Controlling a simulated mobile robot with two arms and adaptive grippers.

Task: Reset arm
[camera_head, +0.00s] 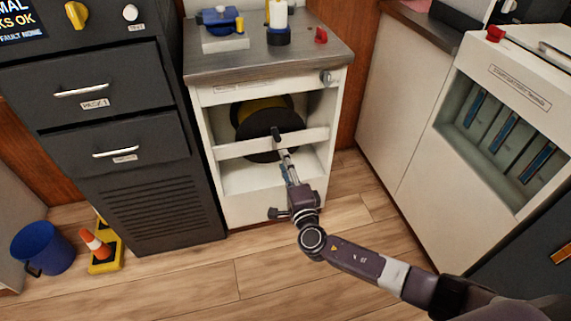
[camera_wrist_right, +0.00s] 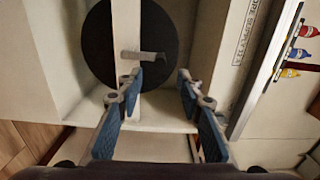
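My right arm reaches in from the lower right in the head view. Its right gripper (camera_head: 286,165) is in front of the white cabinet (camera_head: 212,118), just below its crossbar. In the right wrist view the blue-padded fingers of the right gripper (camera_wrist_right: 158,85) are spread apart with nothing between them. A small dark handle (camera_head: 276,134) sits on the crossbar; it also shows in the wrist view (camera_wrist_right: 145,56), just beyond the fingertips and apparently apart from them. My left gripper is not in view.
A yellow and black drum (camera_head: 268,118) sits inside the cabinet behind the crossbar. Dark drawers (camera_head: 115,110) stand left and a white unit with blue-striped slots (camera_head: 500,125) right. A blue bucket (camera_head: 43,248) and orange cone (camera_head: 95,244) are on the floor at left.

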